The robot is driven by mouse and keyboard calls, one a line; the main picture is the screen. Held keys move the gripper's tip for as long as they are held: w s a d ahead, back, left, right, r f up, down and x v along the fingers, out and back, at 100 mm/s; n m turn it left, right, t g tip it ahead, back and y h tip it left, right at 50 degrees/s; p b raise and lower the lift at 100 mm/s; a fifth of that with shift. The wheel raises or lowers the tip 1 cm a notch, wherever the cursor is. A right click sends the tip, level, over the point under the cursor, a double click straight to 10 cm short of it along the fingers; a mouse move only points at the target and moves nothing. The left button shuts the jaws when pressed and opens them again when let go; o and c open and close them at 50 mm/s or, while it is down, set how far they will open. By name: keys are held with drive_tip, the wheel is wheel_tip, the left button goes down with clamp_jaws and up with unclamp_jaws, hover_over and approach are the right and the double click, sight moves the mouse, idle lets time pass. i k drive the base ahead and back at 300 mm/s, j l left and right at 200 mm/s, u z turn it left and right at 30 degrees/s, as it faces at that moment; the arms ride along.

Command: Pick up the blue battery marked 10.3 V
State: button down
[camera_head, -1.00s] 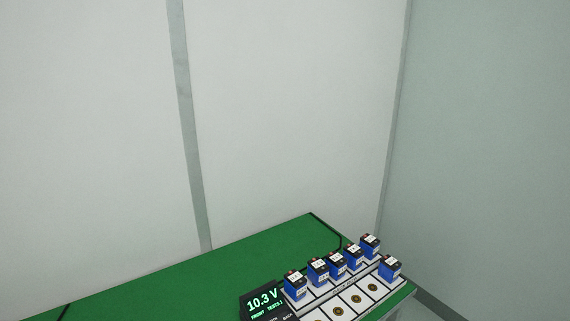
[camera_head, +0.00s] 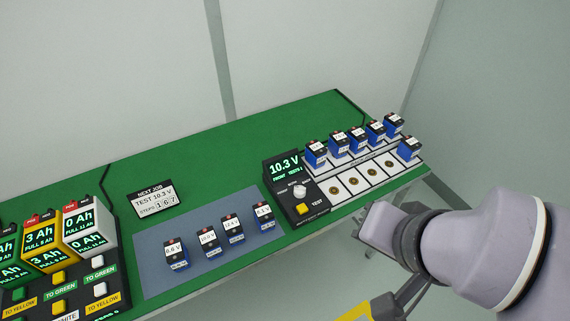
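Several blue batteries with black tops and white labels are in view. Four-sided tester (camera_head: 293,197) shows "10.3 V" on its screen. A row of blue batteries (camera_head: 317,157) stands at the back of the white rack (camera_head: 337,203) right of the tester. One more battery (camera_head: 408,150) stands at the rack's front right. Others stand on the grey-blue mat (camera_head: 150,245), among them one (camera_head: 208,244) whose label seems to start with 10. I cannot read which is marked 10.3 V. My gripper (camera_head: 368,222) is in front of the rack, apart from the batteries; its fingers are unclear.
A "NEXT JOB" card (camera_head: 154,200) reading "TEST 10.3 V" stands behind the mat. The green table (camera_head: 220,150) is clear at the back. Walls stand behind and right.

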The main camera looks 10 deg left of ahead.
sight(408, 148)
drive_tip(key=i+l+u, duration=0.25)
drive_tip(key=i+l, duration=0.35)
drive_tip(key=i+l+u, duration=0.2)
drive_tip(key=i+l, duration=0.35)
drive_tip(key=l, duration=0.2)
